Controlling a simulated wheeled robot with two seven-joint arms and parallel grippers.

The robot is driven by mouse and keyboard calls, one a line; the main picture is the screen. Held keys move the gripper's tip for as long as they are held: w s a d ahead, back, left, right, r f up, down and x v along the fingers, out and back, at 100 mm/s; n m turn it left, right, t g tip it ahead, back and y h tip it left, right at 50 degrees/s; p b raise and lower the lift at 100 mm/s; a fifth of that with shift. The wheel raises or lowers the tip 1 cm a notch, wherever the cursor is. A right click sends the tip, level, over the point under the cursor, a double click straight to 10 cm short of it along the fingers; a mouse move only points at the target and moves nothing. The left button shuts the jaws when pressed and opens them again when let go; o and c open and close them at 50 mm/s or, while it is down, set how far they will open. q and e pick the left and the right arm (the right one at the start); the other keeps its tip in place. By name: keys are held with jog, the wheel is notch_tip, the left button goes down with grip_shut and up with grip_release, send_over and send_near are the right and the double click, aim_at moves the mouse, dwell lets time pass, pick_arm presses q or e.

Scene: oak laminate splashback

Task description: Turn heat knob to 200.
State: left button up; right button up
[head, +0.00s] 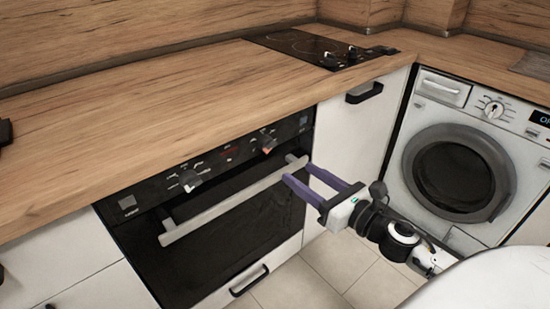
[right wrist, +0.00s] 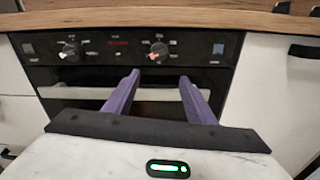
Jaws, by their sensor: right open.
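The built-in oven's black control panel (head: 228,152) carries two knobs; their printed labels are too small to read, so I cannot tell which is the heat knob. The right knob (head: 267,146) has an orange-red tint and also shows in the right wrist view (right wrist: 158,52). The left knob (head: 190,180) is pale and also shows there (right wrist: 70,52). My right gripper (head: 299,175) is open and empty, its purple fingers pointing at the oven. In the right wrist view its fingers (right wrist: 159,76) are lined up below the right knob, apart from it. My left gripper is not in view.
The oven's pale handle bar (head: 230,203) runs below the panel, close to my right fingers. The wooden countertop (head: 150,95) overhangs above. A black hob (head: 320,47) lies at the back, and a washing machine (head: 455,170) stands at the right. A red display (head: 228,152) glows between the knobs.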

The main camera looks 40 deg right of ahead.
aim_at(272, 148)
jog(key=w+n, duration=0.1)
jog(key=w, duration=0.2)
jog(key=w+r+n, duration=0.1)
jog(key=w, duration=0.2)
jog(key=w+r+n+y+p, duration=0.1)
jog(key=w, duration=0.2)
jog(key=shift+w+a+n, duration=0.1)
jog(key=shift+a+n, duration=0.2)
jog(key=shift+a, duration=0.1)
jog(key=shift+w+a, duration=0.15)
jog(key=shift+w, duration=0.7)
jog(key=c, duration=1)
